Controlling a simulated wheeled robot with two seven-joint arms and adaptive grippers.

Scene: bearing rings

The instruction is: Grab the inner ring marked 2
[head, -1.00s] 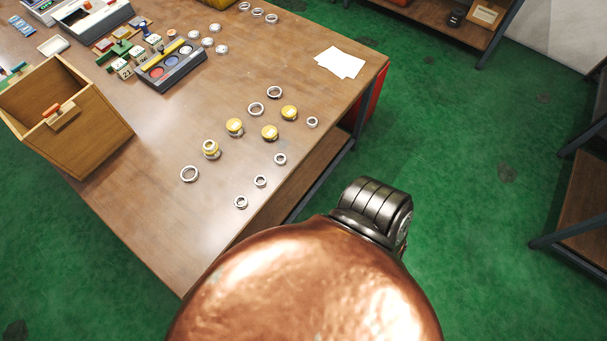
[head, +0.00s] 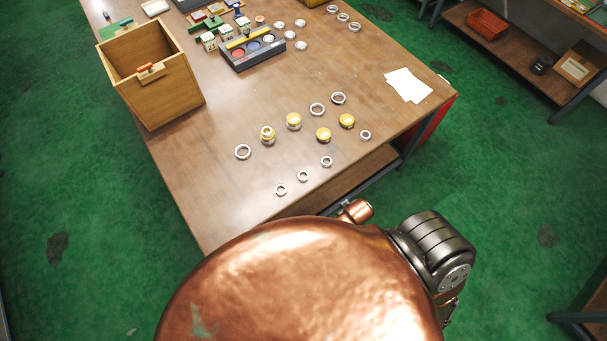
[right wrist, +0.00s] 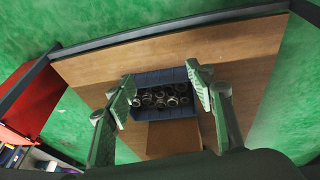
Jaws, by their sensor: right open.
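Several small steel rings lie in a loose row along the table's near right edge in the head view, among them a front ring (head: 281,190), a second (head: 303,176), a third (head: 327,161) and a far one (head: 365,135). Larger rings (head: 243,152) lie behind them. No mark 2 is readable, so I cannot tell which ring bears it. My right gripper (right wrist: 160,78) shows in the right wrist view, its fingers apart with nothing between them. It faces a wooden surface with a blue bin of ring-like parts (right wrist: 160,97). My left gripper is not in view.
Several yellow-topped round parts (head: 323,135) stand among the rings. A wooden box (head: 165,95), a dark tray with coloured discs (head: 255,55) and white paper (head: 408,85) are on the table (head: 210,190). The tabletop around the rings is mostly clear.

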